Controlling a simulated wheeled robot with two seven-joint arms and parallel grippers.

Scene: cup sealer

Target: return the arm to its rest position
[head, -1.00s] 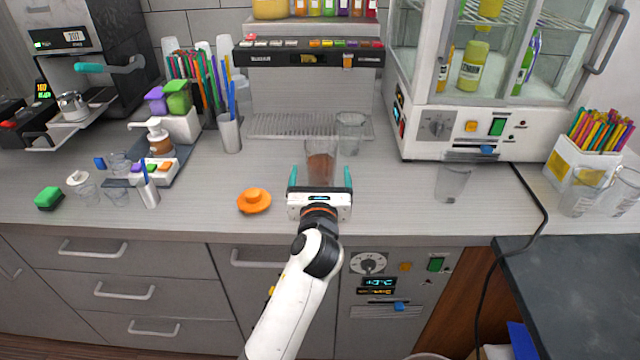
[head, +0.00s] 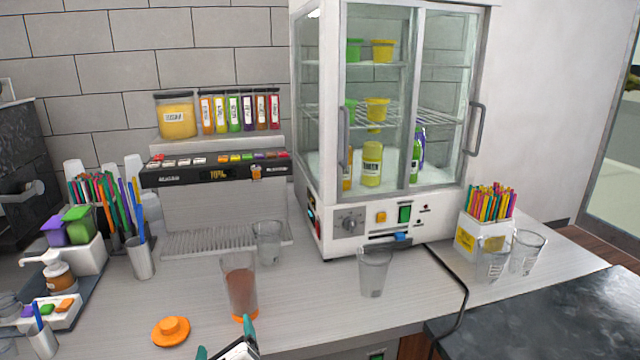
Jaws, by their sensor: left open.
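My left gripper (head: 227,342) shows at the bottom edge of the head view, with its teal fingers apart and nothing seen between them. Most of its arm is out of the picture. It is just in front of a clear cup (head: 240,285) that holds a brown drink and stands upright on the counter. Some orange shows at the base of this cup. My right gripper is not in view.
An orange lid-like piece (head: 171,330) lies on the counter left of my gripper. Empty clear cups stand behind (head: 267,245) and to the right (head: 374,272). A dispenser (head: 220,200) and a glass-door cabinet (head: 385,140) stand at the back.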

